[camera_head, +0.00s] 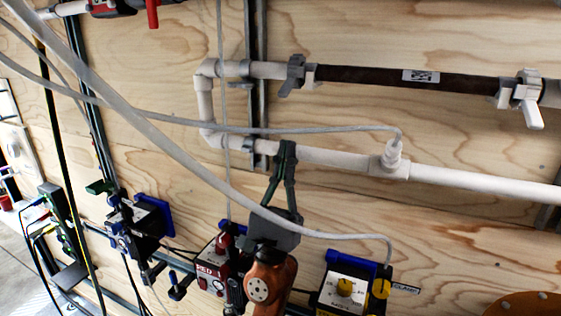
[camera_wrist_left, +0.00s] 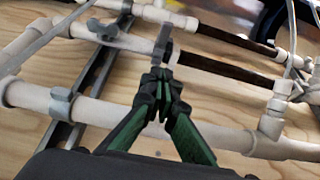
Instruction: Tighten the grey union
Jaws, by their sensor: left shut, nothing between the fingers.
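The grey union (camera_head: 291,75), with a wing-like handle, sits on the upper white pipe at the left end of a dark brown filter tube (camera_head: 400,78). It also shows in the left wrist view (camera_wrist_left: 163,46), just beyond the fingertips. My left gripper (camera_head: 288,147) points up in front of the lower white pipe, below the union and apart from it in the head view. Its green-and-black fingers are closed together and empty, as the left wrist view (camera_wrist_left: 158,80) also shows. My right gripper is not in view.
A lighter union (camera_head: 527,92) sits at the tube's right end. The lower pipe (camera_head: 460,179) runs behind my gripper and has a tee (camera_head: 390,163) with a grey cable. A thicker grey hose (camera_head: 185,155) crosses in front. Boxes with knobs (camera_head: 345,288) stand below.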

